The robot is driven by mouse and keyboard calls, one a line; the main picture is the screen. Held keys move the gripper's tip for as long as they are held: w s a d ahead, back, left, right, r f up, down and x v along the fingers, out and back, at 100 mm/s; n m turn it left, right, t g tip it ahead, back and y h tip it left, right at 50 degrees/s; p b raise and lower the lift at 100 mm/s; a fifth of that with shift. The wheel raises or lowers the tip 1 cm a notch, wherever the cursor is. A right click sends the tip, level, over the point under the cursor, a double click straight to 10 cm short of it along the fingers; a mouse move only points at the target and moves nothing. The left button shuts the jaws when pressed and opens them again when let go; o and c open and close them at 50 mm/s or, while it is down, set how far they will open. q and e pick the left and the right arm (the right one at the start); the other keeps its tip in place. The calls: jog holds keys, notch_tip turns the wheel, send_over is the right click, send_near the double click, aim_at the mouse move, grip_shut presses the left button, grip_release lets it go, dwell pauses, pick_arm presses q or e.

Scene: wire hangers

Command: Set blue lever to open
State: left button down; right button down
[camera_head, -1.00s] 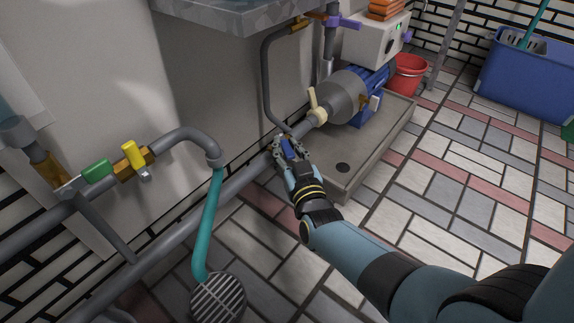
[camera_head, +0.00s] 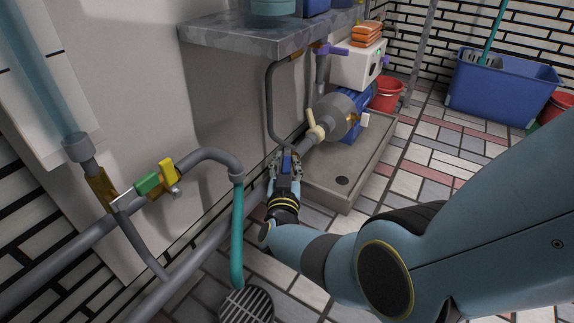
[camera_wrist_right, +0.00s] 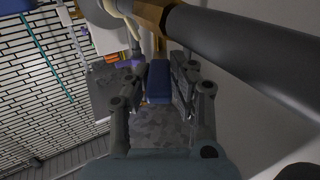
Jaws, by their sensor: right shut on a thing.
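The blue lever (camera_head: 287,160) sits on the grey pipe near the pump, low by the wall. My right gripper (camera_head: 286,163) is shut on it, with a finger on each side. In the right wrist view the blue lever (camera_wrist_right: 159,82) shows between the two fingers of my right gripper (camera_wrist_right: 160,85), beside the thick grey pipe (camera_wrist_right: 250,50). The valve body under the lever is mostly hidden by my gripper in the head view. My left gripper is not in view.
A cream lever (camera_head: 315,126) is just beyond on the same pipe, before the pump (camera_head: 338,115). A teal hose (camera_head: 238,235) runs to a floor drain (camera_head: 246,305). The grey tray (camera_head: 362,180) borders the gripper's right.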

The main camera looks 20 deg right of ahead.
jog(key=c, duration=1.2)
grip_release()
jog(key=shift+o, duration=0.2)
